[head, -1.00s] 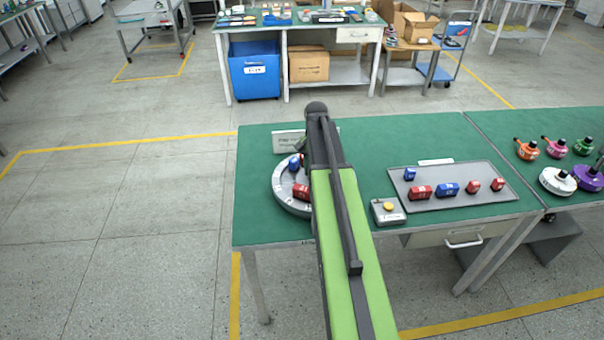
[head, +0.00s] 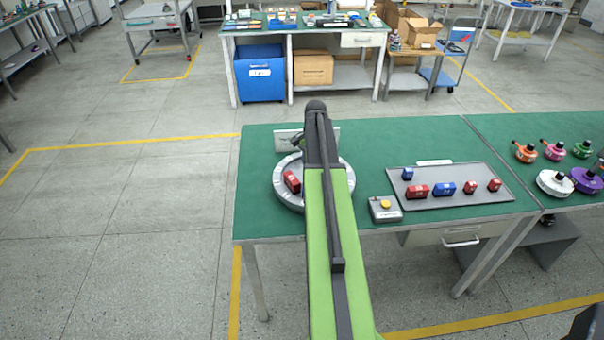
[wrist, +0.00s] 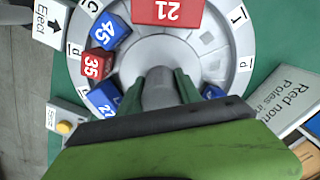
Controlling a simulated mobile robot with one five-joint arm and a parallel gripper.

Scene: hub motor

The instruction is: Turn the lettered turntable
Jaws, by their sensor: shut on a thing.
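The lettered turntable (head: 342,190) is a round grey disc on the green table, partly hidden by my arm in the head view. The wrist view shows its pale rim (wrist: 240,42) with letters, one a C. My gripper (wrist: 158,85) is shut on the grey central post (wrist: 158,92), one green finger on each side.
A button box (head: 384,208) with a yellow button stands right of the turntable. Beyond it a grey tray (head: 455,200) holds several red and blue blocks. A sign (head: 288,140) stands behind the turntable. Coloured round parts (head: 556,182) lie at far right.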

